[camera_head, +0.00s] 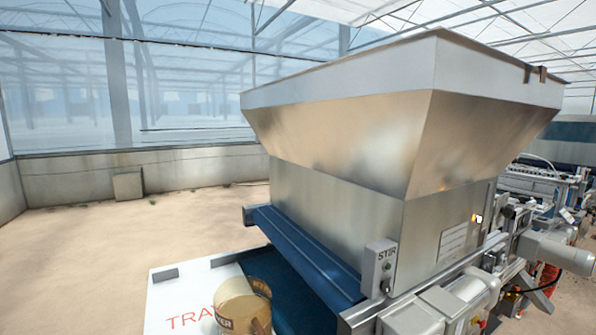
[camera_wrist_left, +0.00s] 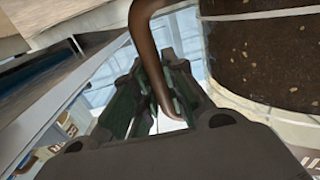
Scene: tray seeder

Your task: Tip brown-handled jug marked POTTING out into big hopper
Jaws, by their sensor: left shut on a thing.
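My left gripper (camera_wrist_left: 158,72) is shut on the brown handle (camera_wrist_left: 142,30) of a jug (camera_wrist_left: 262,50). Dark, speckled potting mix shows through the jug's clear wall. The jug fills the upper right of the left wrist view, and its marking cannot be read there. The big hopper (camera_head: 340,215), a metal bin with sloping sides and a pale rim, fills the middle of the head view. Its inside is hidden. My left gripper and the held jug's handle do not show in the head view. My right gripper is in neither view.
A tan jug (camera_head: 236,303) with a partly hidden brown label stands at the bottom of the head view, by a white surface (camera_head: 180,293) with red lettering. A blue belt (camera_head: 305,252) and a STIR box (camera_head: 379,268) sit below the hopper. Machinery (camera_head: 545,250) crowds the right.

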